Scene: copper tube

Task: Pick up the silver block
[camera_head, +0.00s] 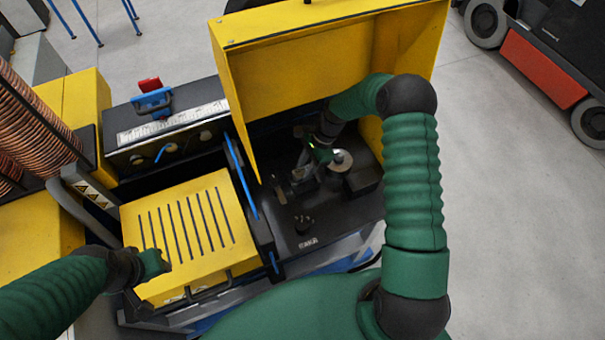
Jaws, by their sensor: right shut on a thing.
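My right gripper (312,162) reaches down into the dark bay under the raised yellow hood and is shut. A small silver block (300,174) shows at its fingertips; it is small and dim, and the jaws partly hide it. I cannot tell whether the block is clear of the surface below. My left gripper (155,264) hangs over the left edge of the yellow slotted cover, away from the block; its jaws are too small and dark to read.
The raised yellow hood (320,62) walls the bay at the back and sides. A pale round disc (341,160) sits close right of my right gripper. The slotted cover (190,225) lies left of the bay. Copper tube coils (35,115) stand at far left.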

